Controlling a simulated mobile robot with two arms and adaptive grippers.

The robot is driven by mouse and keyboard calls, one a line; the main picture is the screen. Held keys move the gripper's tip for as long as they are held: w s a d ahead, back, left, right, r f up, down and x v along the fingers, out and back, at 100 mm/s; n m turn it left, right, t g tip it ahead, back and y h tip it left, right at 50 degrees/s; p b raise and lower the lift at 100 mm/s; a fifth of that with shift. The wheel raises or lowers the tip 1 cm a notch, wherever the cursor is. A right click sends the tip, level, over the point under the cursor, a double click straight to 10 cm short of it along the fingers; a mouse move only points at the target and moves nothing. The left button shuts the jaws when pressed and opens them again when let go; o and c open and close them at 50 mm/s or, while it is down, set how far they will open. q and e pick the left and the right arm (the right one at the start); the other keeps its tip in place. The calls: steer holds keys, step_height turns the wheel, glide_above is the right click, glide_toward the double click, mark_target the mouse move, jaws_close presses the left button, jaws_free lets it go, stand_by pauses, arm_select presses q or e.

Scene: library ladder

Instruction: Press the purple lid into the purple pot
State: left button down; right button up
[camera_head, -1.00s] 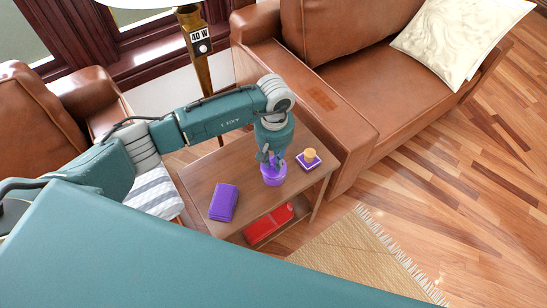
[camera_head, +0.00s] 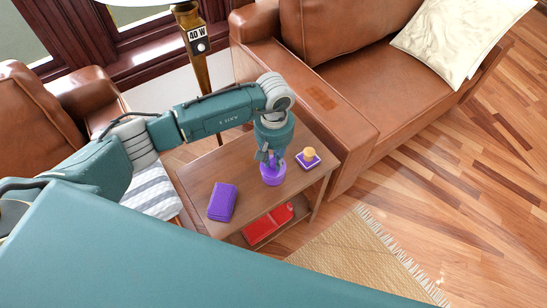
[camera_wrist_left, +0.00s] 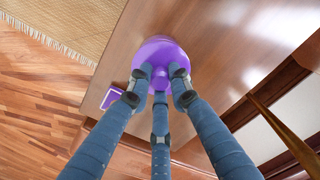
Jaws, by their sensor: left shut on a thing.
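The purple pot (camera_head: 273,179) stands upright on a small wooden side table (camera_head: 198,177). My left gripper (camera_head: 271,163) points down over it in the head view. In the left wrist view the gripper (camera_wrist_left: 160,78) is shut, its three fingers closed around the knob of the purple lid (camera_wrist_left: 163,52). The lid is at the mouth of the pot and hides its inside. I cannot tell how deep the lid sits. My right gripper is not in view.
A purple box-like item (camera_head: 222,202) lies on the table left of the pot. A red item (camera_head: 268,223) is on the lower shelf. A brown leather sofa (camera_head: 345,95) stands close behind.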

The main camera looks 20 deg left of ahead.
arm_select(q)
steer(key=shift+b, duration=0.35)
steer(key=shift+b, duration=0.55)
stand_by(1.4)
steer(key=shift+f+b, duration=0.35)
steer(key=shift+b, duration=0.1)
steer(key=shift+a+f+b, duration=0.1)
steer(key=shift+f+b, duration=0.15)
steer(key=shift+b, duration=0.05)
steer(key=shift+f, duration=0.1)
